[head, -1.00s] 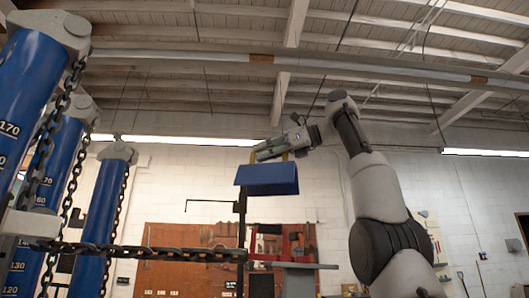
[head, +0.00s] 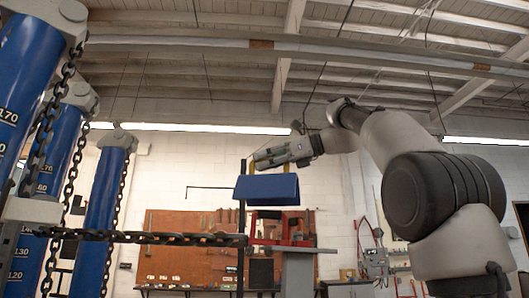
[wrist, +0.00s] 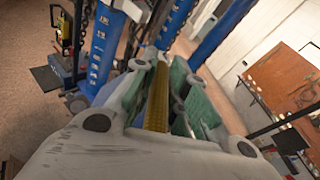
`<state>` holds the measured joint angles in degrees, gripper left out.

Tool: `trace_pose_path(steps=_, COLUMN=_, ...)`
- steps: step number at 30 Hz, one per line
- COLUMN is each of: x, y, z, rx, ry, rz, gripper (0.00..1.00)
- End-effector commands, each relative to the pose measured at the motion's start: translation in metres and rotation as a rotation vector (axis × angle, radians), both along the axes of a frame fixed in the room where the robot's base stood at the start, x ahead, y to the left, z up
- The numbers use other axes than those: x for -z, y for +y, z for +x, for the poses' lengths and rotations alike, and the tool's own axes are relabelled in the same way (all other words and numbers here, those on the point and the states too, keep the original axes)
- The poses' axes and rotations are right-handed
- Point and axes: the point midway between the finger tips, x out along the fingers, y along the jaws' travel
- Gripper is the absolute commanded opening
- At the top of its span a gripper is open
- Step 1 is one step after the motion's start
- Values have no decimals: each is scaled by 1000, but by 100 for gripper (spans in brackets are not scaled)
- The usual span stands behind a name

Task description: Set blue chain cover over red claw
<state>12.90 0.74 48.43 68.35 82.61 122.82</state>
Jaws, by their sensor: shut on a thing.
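The blue chain cover (head: 267,188) is a tent-shaped piece, roughly level, hanging under my gripper (head: 262,168) in the head view. My gripper is shut on its yellow grip; in the wrist view my gripper (wrist: 157,95) has green-lined fingers on both sides of a yellow bar (wrist: 158,105). The red claw (head: 258,228) looks like an upright red frame below the cover, apart from it, near a grey stand. Whether the cover is directly over the claw in depth, I cannot tell.
A dark chain (head: 150,237) runs from the tall blue posts (head: 103,215) on the left to a thin black upright (head: 241,215) near the cover. A grey-topped stand (head: 298,262) is below right. A brown tool board (head: 185,240) is on the back wall.

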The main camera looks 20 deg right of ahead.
Motion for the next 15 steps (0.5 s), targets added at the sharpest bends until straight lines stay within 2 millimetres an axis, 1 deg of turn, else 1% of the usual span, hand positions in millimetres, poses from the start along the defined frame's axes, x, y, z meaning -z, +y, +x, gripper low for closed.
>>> trace_pose_path(steps=15, x=50, y=0, z=-1, rx=-1, ry=-1, rz=2, gripper=0)
